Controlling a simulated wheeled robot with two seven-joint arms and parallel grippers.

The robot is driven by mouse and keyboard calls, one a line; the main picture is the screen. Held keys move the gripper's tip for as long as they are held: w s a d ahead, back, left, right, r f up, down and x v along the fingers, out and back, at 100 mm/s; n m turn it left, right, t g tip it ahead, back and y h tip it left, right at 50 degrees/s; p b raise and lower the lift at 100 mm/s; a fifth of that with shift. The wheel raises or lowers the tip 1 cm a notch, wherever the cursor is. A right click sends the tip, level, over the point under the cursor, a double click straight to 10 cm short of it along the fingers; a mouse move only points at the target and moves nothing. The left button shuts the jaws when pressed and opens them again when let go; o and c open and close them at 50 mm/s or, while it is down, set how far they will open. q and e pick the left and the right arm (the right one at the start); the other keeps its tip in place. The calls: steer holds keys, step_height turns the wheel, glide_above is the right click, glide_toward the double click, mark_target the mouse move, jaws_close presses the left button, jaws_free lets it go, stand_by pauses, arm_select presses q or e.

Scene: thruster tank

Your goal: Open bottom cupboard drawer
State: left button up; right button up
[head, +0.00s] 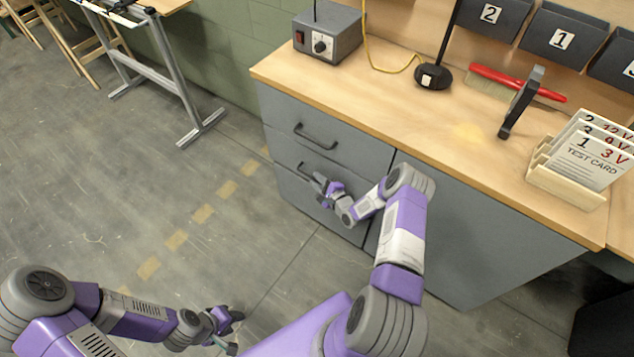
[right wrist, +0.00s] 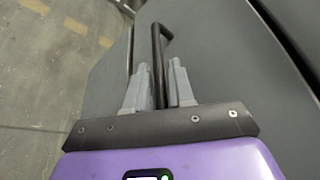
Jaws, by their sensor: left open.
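The grey cupboard (head: 460,225) stands under the wooden worktop, with a stack of drawers at its left. The top drawer handle (head: 315,135) and the middle drawer handle (head: 317,169) are dark bars. The drawers look closed. My left gripper (head: 228,325) is open and empty, low over the floor.
The worktop carries a grey control box (head: 327,37), a red brush (head: 515,83), a black clamp-like tool (head: 521,102) and a test card rack (head: 566,185). The floor left of the cupboard is clear. A metal-legged table (head: 180,80) stands at the back left.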

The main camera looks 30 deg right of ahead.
arm_select(q)
steer(key=shift+f, duration=0.1)
arm_select(e)
steer(key=shift+w+f, duration=0.1)
steer(key=shift+w, duration=0.25)
jaws_close()
